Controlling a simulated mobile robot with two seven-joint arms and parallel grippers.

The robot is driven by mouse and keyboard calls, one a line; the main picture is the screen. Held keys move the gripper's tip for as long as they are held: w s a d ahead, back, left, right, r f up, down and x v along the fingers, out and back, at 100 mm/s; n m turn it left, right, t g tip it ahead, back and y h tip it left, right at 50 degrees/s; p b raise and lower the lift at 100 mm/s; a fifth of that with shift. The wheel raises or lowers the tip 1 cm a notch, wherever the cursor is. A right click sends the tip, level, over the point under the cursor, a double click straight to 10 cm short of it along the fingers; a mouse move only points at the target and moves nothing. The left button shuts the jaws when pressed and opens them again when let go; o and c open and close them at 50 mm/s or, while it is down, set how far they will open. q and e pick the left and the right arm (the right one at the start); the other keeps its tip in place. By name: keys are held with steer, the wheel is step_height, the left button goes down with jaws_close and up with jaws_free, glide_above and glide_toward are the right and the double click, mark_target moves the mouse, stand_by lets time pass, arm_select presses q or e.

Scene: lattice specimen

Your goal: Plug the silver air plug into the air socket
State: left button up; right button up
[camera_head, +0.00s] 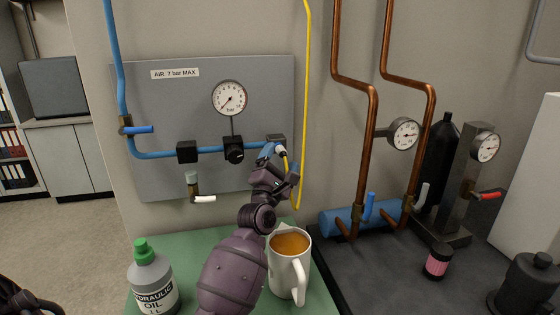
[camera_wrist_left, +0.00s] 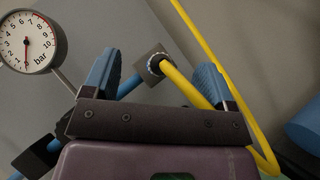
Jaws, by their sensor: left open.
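The air socket (camera_head: 276,138) is a dark block at the right end of the blue pipe on the grey wall panel. It also shows in the left wrist view (camera_wrist_left: 142,67). The silver air plug (camera_wrist_left: 156,64) is at the socket's face, with the yellow hose (camera_wrist_left: 182,85) running from its back. It looks pushed in, but I cannot tell how deep it sits. My left gripper (camera_head: 281,161) is just in front of the socket. Its blue-padded fingers are open on either side of the plug and hose, with gaps visible. My right gripper is not in view.
A pressure gauge (camera_head: 230,97) and a black regulator (camera_head: 233,149) are on the panel. A mug of tea (camera_head: 289,266) and an oil bottle (camera_head: 152,280) flank my left arm on the green surface. Copper pipes (camera_head: 372,130) stand to the right.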

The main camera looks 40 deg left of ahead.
arm_select(q)
steer(key=s+d+p, duration=0.2)
steer(key=s+d, duration=0.1)
steer(key=shift+s+d, duration=0.15)
steer(key=shift+d, duration=0.25)
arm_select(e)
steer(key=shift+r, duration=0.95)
arm_select(q)
steer(key=b+v, duration=0.2)
steer(key=v, duration=0.8)
steer(key=shift+f, duration=0.1)
steer(key=shift+s+d+f+b, duration=0.1)
steer(key=shift+s+f+b, duration=0.05)
steer(key=shift+s+b, duration=0.2)
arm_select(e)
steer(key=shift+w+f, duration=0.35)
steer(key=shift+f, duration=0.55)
